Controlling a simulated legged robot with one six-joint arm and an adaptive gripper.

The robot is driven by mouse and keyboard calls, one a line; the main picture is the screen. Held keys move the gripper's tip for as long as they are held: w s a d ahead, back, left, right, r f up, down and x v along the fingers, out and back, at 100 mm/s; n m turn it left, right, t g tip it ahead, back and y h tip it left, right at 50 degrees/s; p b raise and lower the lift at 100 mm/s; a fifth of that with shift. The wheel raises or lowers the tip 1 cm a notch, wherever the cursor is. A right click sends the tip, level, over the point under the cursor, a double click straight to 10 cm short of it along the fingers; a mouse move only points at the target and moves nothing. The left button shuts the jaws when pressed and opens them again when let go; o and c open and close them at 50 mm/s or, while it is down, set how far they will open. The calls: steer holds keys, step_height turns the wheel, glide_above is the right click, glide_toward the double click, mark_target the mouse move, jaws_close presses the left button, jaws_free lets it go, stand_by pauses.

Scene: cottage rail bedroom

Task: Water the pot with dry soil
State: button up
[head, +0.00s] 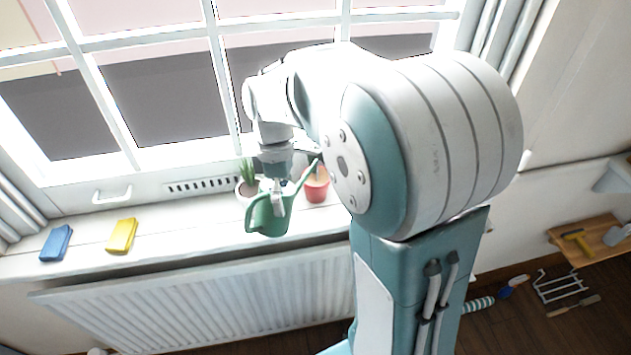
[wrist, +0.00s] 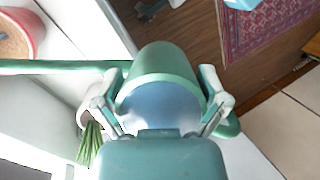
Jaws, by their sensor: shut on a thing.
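My gripper (head: 278,190) is shut on a green watering can (head: 268,217), which hangs near the front edge of the window sill. In the wrist view, the fingers of my gripper (wrist: 163,103) lie on both sides of the can (wrist: 165,62). Its long spout points up and right in the head view, close to a red pot (head: 316,188). The red pot (wrist: 36,30) shows light brown soil in the wrist view. A pale pot (head: 241,190) with a spiky green plant (head: 248,170) stands left of it, partly hidden by the can and gripper; its soil is hard to see.
A blue item (head: 56,243) and a yellow item (head: 121,235) lie on the left of the sill (head: 180,225). The window (head: 160,95) is behind and a radiator (head: 200,305) below. A wooden shelf (head: 598,238) and floor clutter are at right.

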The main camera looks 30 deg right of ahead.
steer(key=shift+d+r+y, duration=0.1)
steer(key=shift+r+y, duration=0.3)
steer(key=shift+r, duration=0.25)
steer(key=shift+f, duration=0.1)
stand_by(0.7)
steer(key=shift+f+t+h, duration=0.3)
steer(key=shift+f+h, duration=0.6)
steer(key=shift+f, duration=0.2)
steer(key=shift+f, duration=0.1)
steer(key=shift+f+t+h, duration=0.5)
steer(key=shift+f+h, duration=0.3)
steer(key=shift+f, duration=0.3)
steer(key=shift+w+d+f+m+h, duration=0.15)
steer(key=shift+f+m+h, duration=0.15)
steer(key=shift+f+h, duration=0.35)
